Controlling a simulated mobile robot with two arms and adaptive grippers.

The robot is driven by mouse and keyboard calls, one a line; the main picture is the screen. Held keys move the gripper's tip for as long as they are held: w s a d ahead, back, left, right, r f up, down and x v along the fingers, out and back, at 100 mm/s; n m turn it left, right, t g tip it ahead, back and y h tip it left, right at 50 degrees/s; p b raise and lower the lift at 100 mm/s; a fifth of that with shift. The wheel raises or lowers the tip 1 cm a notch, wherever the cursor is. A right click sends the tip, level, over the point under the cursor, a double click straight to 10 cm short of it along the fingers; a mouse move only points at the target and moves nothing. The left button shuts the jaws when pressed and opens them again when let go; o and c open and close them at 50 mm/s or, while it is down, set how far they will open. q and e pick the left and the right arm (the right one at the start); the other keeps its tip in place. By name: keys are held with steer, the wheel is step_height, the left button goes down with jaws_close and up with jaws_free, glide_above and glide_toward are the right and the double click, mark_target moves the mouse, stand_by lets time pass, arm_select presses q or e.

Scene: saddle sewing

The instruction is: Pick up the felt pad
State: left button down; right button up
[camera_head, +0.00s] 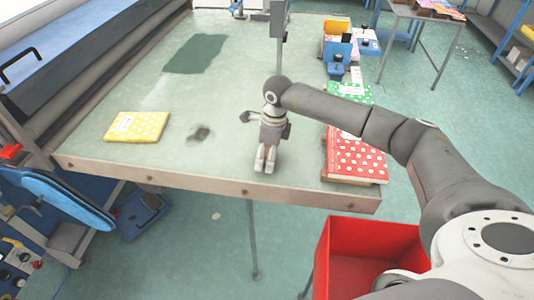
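I cannot tell for sure which item is the felt pad. A flat yellow pad with white dots and a pale label (136,126) lies on the left front of the table. A red pad with white dots (358,160) lies at the right edge, and a green dotted pad (348,94) lies behind it. My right gripper (265,168) is over the table's front middle, between the yellow and red pads and touching neither. Its fingers are close together, with nothing visible between them. My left gripper is out of view.
The pale green table (220,165) is mostly clear, with a dark green patch (196,53) at the back and a small dark stain (199,133). A red bin (365,245) stands below its front right edge. Small colored boxes (338,45) stand at the back right.

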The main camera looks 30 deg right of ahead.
mark_target(267, 148)
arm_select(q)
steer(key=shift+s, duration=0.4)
arm_select(e)
steer(key=shift+r, duration=0.1)
steer(key=c, duration=1)
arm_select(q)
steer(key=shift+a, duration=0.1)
arm_select(e)
steer(key=shift+r, duration=0.1)
